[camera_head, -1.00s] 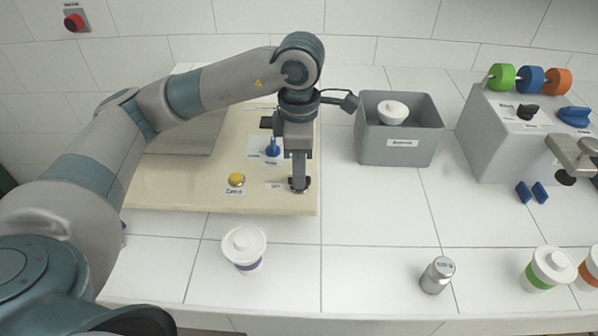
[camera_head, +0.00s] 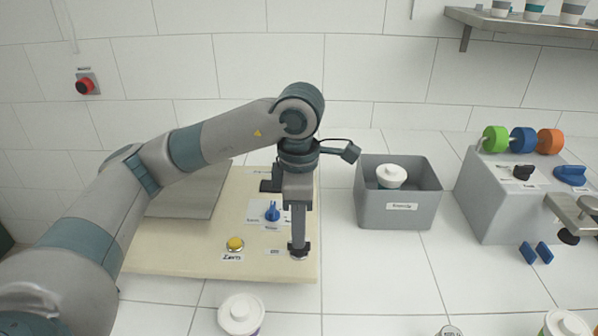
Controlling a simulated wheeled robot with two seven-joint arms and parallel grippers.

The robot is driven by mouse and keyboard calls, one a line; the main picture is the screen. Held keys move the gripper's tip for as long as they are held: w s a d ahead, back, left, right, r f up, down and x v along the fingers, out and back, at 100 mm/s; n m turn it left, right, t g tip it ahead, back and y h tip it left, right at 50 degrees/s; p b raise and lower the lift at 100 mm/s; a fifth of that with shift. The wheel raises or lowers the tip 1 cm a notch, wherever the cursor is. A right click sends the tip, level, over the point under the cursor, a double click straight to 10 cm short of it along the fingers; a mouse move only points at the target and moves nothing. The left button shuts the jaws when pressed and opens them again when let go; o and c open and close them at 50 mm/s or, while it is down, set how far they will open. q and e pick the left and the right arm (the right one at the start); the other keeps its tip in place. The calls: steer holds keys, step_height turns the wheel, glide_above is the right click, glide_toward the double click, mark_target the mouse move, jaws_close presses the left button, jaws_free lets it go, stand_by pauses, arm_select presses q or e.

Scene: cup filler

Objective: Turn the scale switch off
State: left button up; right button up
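The scale is a cream board (camera_head: 170,258) with a grey plate (camera_head: 185,200), a blue knob (camera_head: 272,211) and a yellow "Zero" button (camera_head: 235,244). A small label (camera_head: 274,252), hard to read now, sits near its front right corner. My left gripper (camera_head: 299,250) points down at that corner, just right of the label. A small round metal part (camera_head: 299,258) shows at its fingertips and may be the switch; the rest is hidden behind the fingers. I cannot tell whether the fingers are open or shut.
A grey bin (camera_head: 400,210) holding a white-lidded cup (camera_head: 391,176) stands right of the board. A grey machine (camera_head: 500,205) with coloured discs stands farther right. A white-lidded cup (camera_head: 240,314) stands in front. White tiles between board and bin are clear.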

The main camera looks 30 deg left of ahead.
arm_select(q)
step_height(320, 180, up, 14)
steer(key=shift+r, duration=0.15)
arm_select(e)
steer(key=shift+s+d+f, duration=0.15)
steer(key=shift+d, duration=0.25)
stand_by(0.5)
